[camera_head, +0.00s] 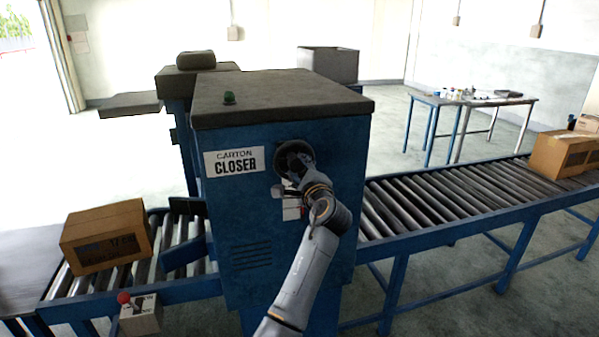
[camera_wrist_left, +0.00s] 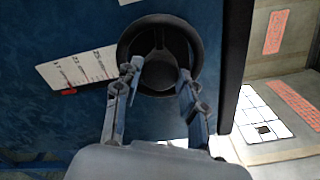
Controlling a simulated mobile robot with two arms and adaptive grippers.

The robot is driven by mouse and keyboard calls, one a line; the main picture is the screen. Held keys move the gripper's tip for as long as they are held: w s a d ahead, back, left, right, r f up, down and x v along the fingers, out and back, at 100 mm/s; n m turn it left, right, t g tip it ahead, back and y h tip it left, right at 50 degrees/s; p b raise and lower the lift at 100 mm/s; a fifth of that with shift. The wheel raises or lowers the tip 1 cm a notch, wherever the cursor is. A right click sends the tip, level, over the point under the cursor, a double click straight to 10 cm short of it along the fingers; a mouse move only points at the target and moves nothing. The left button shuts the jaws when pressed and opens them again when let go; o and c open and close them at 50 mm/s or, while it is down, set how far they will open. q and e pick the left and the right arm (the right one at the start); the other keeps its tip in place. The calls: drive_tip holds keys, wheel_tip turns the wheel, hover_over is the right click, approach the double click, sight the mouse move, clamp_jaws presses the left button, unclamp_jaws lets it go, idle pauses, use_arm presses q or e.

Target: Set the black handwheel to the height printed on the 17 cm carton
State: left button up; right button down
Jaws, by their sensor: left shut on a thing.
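The black handwheel (camera_head: 291,153) is on the front of the blue carton closer (camera_head: 240,215). In the left wrist view the handwheel (camera_wrist_left: 126,45) shows its dark ring and hub. My left gripper (camera_head: 290,182) is at the wheel, and in the wrist view its fingers (camera_wrist_left: 160,80) are on the lower part of the wheel, shut on it. A white scale plate (camera_wrist_left: 75,67) with printed numbers and a red mark (camera_wrist_left: 68,91) is beside the wheel. A brown carton (camera_head: 105,237) sits on the left rollers; its printed height is too small to read. My right gripper is not in view.
A roller conveyor (camera_head: 450,200) runs right from the machine, with another carton (camera_head: 565,153) at its far end. A box with a red button (camera_head: 140,314) stands at the front left. A table (camera_head: 470,98) with small items stands behind.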

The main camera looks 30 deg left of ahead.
use_arm(q)
drive_tip(key=shift+f, duration=0.1)
idle(0.3)
drive_tip(key=o, duration=1.1)
drive_tip(key=shift+o, duration=0.2)
drive_tip(key=shift+d, duration=0.1)
drive_tip(key=v, duration=1.2)
drive_tip(key=shift+w, duration=0.1)
